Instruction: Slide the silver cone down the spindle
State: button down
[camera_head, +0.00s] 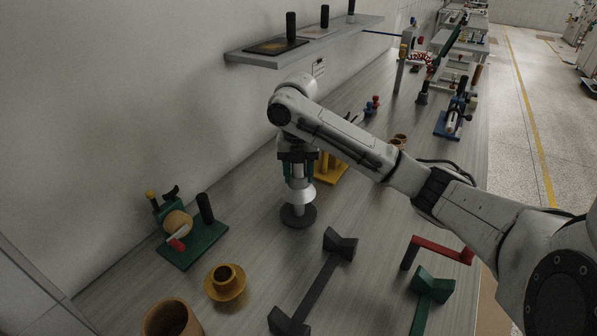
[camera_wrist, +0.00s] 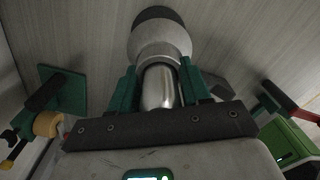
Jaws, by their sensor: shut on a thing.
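The silver cone (camera_head: 300,193) sits upright over a round dark base (camera_head: 298,216) on the bench in the head view, directly below my gripper (camera_head: 297,178). In the wrist view my gripper (camera_wrist: 159,88) has its green fingers on both sides of the shiny silver neck of the cone (camera_wrist: 160,50). The fingers are shut on it. The dark base (camera_wrist: 158,14) shows beyond the cone's wide end. The spindle is hidden inside the cone and behind my gripper. I cannot tell the exact gap between cone and base.
A green stand (camera_head: 195,243) with a black post is to the left. A yellow flanged cup (camera_head: 226,283) and a brown pot (camera_head: 172,318) are in front. A dark bar-shaped holder (camera_head: 318,284) and a red-handled piece (camera_head: 441,249) lie to the right. A yellow stand (camera_head: 330,172) is close behind.

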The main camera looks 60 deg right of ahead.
jog(key=shift+f+b, duration=0.45)
jog(key=shift+f, duration=0.3)
jog(key=shift+c, duration=2.2)
grip_release()
notch_tip(320, 180, up, 11)
jog(key=shift+w+r+p, duration=0.1)
jog(key=shift+p, duration=0.4)
